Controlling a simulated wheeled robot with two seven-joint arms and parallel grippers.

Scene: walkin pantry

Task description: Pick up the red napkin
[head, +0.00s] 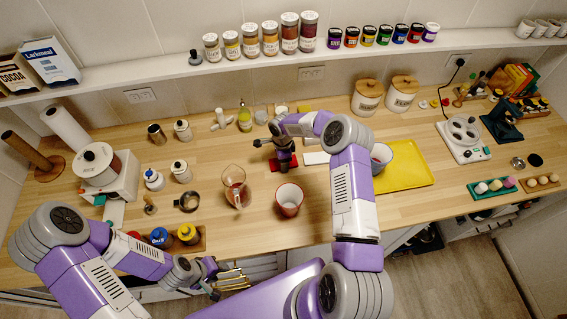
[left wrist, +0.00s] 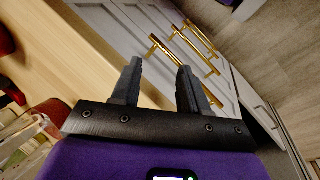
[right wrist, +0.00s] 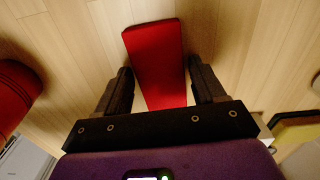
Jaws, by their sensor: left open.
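The red napkin (right wrist: 155,55) lies flat on the wooden counter as a long strip in the right wrist view. My right gripper (right wrist: 162,88) is open, with its fingers on either side of the napkin's near end. In the head view the napkin (head: 275,166) is mostly hidden under my right gripper (head: 284,157). Whether the fingers touch it cannot be told. My left gripper (head: 213,280) is open and empty, low at the counter's front edge. The left wrist view shows its two fingers apart (left wrist: 157,85).
A red-and-white cup (head: 289,201) and a glass jug (head: 236,187) stand in front and to the left of my right gripper. A yellow tray (head: 408,172) lies to the right. Brass handles (left wrist: 190,58) are near my left gripper. Bare counter lies front left of the tray.

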